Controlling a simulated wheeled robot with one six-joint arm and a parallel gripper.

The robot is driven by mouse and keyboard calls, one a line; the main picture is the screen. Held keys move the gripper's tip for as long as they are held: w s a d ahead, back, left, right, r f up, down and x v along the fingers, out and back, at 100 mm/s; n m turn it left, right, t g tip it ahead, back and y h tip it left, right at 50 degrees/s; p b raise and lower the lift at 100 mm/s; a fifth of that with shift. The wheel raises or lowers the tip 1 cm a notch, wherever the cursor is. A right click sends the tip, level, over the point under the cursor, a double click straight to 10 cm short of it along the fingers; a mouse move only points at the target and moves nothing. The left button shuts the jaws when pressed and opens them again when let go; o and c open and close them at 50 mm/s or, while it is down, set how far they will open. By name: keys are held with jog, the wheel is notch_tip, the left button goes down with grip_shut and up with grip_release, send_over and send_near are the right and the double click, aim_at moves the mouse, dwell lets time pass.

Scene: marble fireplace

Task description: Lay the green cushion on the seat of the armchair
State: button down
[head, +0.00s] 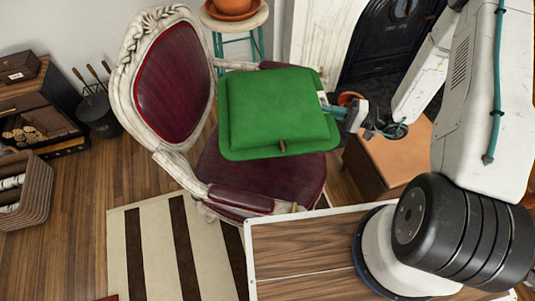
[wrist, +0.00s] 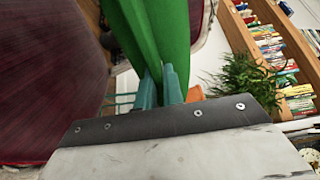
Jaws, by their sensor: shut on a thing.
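The green cushion (head: 277,110) is held up over the armchair in the head view, its broad face towards the camera. My gripper (head: 328,108) is shut on the cushion's right edge. In the wrist view the teal fingers (wrist: 160,88) pinch the green cushion (wrist: 150,35) between them. The armchair (head: 172,80) has a white carved frame and dark red upholstery. Its seat (head: 265,180) lies below the cushion, which hides part of it. I cannot tell how large the gap between cushion and seat is.
A plant pot (head: 233,7) stands on a stool (head: 235,22) behind the chair. A brown box-like piece (head: 395,155) stands right of the chair. A black bucket with tools (head: 97,112) and a basket (head: 30,195) are at left. A striped rug (head: 160,250) lies in front.

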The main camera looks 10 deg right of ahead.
jog(key=f, duration=2.3)
jog(key=shift+s+a, duration=0.1)
jog(key=shift+s, duration=0.15)
jog(key=c, duration=1.9)
grip_release()
jog(key=shift+f, duration=0.15)
jog(key=shift+c, duration=0.2)
jog(key=o, duration=0.4)
